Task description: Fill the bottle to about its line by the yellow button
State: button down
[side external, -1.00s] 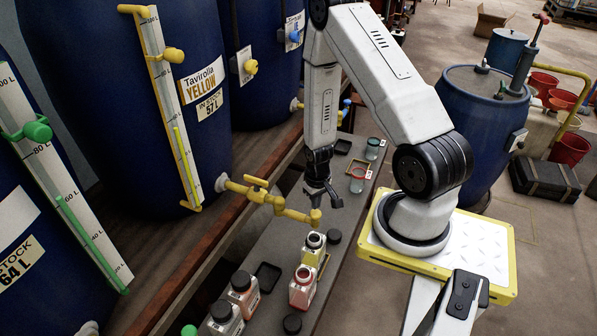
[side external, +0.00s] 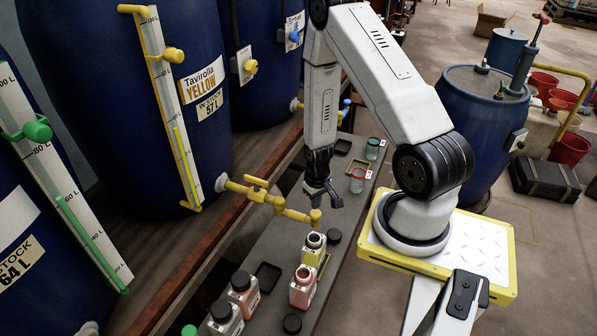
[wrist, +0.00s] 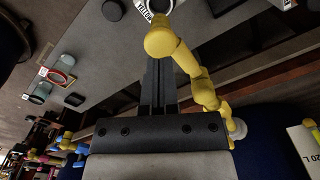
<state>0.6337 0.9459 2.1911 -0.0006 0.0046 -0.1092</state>
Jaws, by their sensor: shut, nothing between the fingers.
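A clear bottle with a yellow tint (side external: 312,249) stands on the grey bench under the end of the yellow tap pipe (side external: 292,214). Its fill line and level are too small to read. Its rim also shows at the top of the wrist view (wrist: 152,8), partly covered by the round yellow end of the pipe (wrist: 160,42). I cannot tell for sure which yellow part is the button. My gripper (side external: 325,200) is shut and empty, pointing down just behind the pipe's end. In the wrist view its shut fingers (wrist: 158,64) lie close to that yellow end.
The yellow vat (side external: 130,100) stands at the left, with a gauge. A red bottle (side external: 303,287) and other bottles (side external: 243,292) stand nearer on the bench. A black cap (side external: 334,236) lies right of the yellow bottle. Glass jars (side external: 357,180) stand farther back.

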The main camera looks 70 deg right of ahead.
aim_at(316, 212)
jog(key=shift+f, duration=0.2)
dwell(0.5)
jog(key=shift+f, duration=0.7)
jog(key=shift+f, duration=0.7)
dwell(5.9)
